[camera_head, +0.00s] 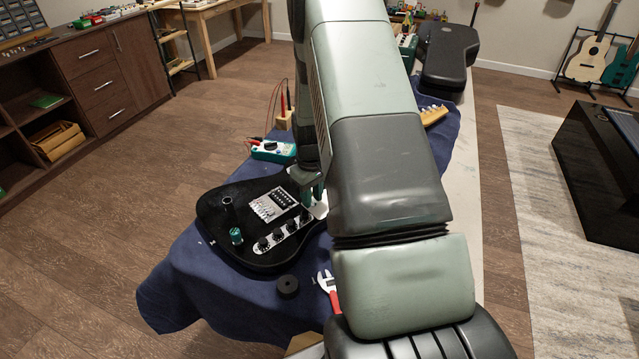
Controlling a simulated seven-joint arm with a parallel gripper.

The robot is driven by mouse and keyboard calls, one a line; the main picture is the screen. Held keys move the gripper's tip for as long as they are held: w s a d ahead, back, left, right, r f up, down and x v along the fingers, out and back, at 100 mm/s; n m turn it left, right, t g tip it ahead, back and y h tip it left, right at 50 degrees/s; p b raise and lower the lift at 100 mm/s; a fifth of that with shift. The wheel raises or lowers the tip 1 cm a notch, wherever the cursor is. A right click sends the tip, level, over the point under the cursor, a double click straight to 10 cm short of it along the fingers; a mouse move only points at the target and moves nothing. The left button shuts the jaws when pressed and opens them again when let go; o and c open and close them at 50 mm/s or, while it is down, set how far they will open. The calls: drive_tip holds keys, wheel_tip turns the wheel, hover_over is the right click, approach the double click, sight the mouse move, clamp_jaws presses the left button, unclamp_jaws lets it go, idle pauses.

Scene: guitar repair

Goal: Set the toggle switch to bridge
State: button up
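The black guitar body (222,222) lies flat on a blue cloth, with its chrome bridge (274,204) facing up. A chrome control plate (270,251) with several black knobs runs beside the bridge. The toggle switch seems to be at the plate's upper right end, but it is too small and too close to my gripper to make out its lever position. My gripper (309,194) points down over that end of the plate, beside the bridge. My arm hides part of the guitar and the neck side. The fingertips are small and partly hidden, so their opening and any contact are unclear.
A teal multimeter (272,151) is behind the guitar.

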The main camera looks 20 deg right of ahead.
idle(0.4)
drive_tip(key=shift+r, duration=3.5)
drive_tip(key=s+a+r+m+t, duration=0.1)
drive_tip(key=s+a+r, duration=0.3)
drive_tip(key=r, duration=0.7)
drive_tip(key=s+a+r+t, duration=0.2)
drive_tip(key=s+a+r, duration=0.15)
drive_tip(key=r, duration=0.75)
drive_tip(key=s+a+r+m+t, duration=0.1)
drive_tip(key=s+r, duration=0.3)
drive_tip(key=s, duration=0.6)
drive_tip(key=s+a+r+m+t, duration=0.1)
drive_tip(key=s+a+r, duration=0.3)
drive_tip(key=s, duration=0.5)
drive_tip(key=shift+s+r+t, duration=0.3)
drive_tip(key=shift+s+r, duration=0.1)
drive_tip(key=shift+r, duration=0.3)
